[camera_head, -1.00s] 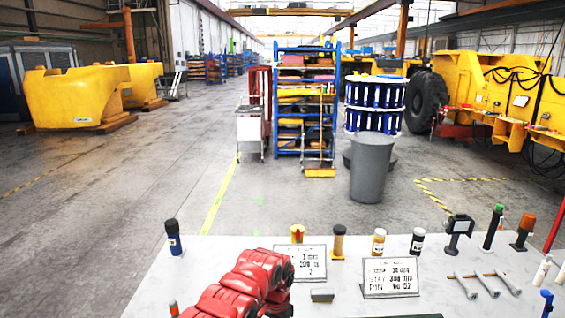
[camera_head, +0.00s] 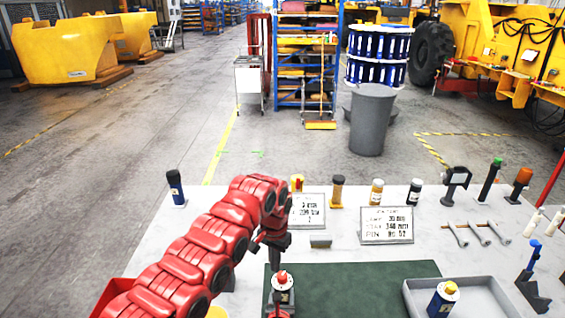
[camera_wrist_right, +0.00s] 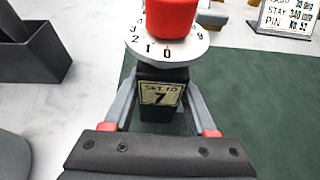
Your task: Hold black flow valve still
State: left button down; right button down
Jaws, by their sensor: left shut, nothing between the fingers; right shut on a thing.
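The black flow valve (camera_wrist_right: 160,95) stands upright, with a white numbered dial (camera_wrist_right: 167,47), a red knob (camera_wrist_right: 171,14) and a "SET TO 7" label. In the head view the valve (camera_head: 282,296) is on the green mat near the bottom edge. My right gripper (camera_wrist_right: 165,118) is shut on the valve body, one finger on each side. My left gripper (camera_head: 276,258), on the red arm, points down just above the red knob, shut and empty. I cannot tell whether it touches the knob.
A grey tray (camera_head: 412,292) at right holds a dark blue bottle with a yellow cap (camera_head: 442,300). Small bottles and two signs (camera_head: 387,226) line the table's back. Bolts (camera_head: 478,234) lie at right. A red bin (camera_head: 108,292) is at lower left. The mat (camera_head: 350,285) is otherwise clear.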

jog(key=shift+c, duration=0.6)
grip_release()
jog(key=shift+s, duration=0.1)
